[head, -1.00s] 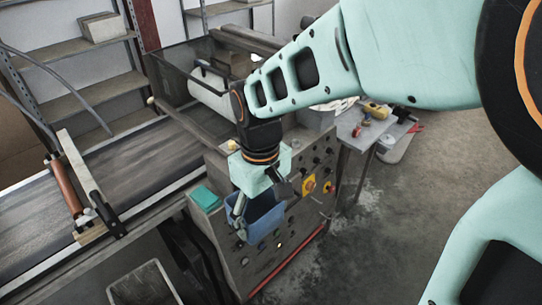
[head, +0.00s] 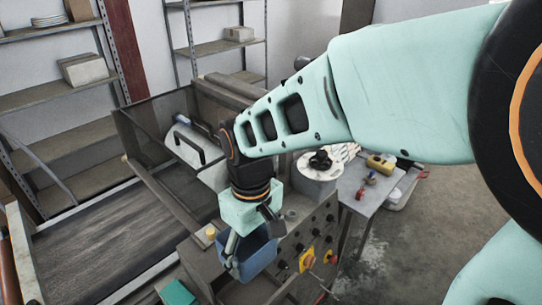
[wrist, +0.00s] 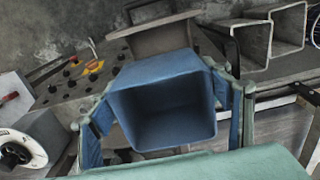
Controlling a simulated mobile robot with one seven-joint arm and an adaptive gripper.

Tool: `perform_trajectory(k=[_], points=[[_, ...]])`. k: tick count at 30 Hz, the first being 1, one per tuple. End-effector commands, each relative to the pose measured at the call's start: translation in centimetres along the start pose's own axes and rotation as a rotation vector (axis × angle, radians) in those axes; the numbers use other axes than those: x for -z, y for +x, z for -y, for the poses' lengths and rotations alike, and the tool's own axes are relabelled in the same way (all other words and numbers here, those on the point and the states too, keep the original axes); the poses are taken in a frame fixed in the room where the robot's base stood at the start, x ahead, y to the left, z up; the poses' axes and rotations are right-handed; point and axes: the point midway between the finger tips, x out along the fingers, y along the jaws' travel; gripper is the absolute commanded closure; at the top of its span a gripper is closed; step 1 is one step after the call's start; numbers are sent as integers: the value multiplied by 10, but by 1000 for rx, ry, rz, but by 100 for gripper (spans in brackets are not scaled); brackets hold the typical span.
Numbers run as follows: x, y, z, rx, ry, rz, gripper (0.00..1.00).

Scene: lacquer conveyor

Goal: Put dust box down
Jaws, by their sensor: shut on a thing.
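The dust box is an open-topped blue box (head: 252,254), held by my gripper (head: 250,238) in front of the machine's control panel. In the head view, one finger shows on each side of it and the box hangs tilted below the wrist. In the wrist view, the blue box (wrist: 165,75) fills the middle with its opening towards the camera. It looks empty, though its inside is dark. The fingers flank it left and right. I cannot tell whether its underside touches anything.
The control panel (head: 318,222) with knobs lies right of the box. A teal block (head: 178,292) lies at lower left. The conveyor belt (head: 105,235) is at left. A side table (head: 352,182) with tools and a white round drum (head: 318,166) stand at right. Shelves are behind.

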Motion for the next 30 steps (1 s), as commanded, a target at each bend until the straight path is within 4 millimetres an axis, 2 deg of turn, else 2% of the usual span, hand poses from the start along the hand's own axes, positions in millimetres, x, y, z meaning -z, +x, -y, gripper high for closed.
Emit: perform_trajectory(k=[9, 15, 19, 26, 30], points=[[-1, 81, 0, 1, -1, 3, 61], [-2, 115, 0, 1, 0, 3, 61], [-1, 127, 0, 0, 0, 2, 61], [-2, 134, 0, 1, 0, 2, 61], [-2, 150, 0, 1, 0, 4, 61]])
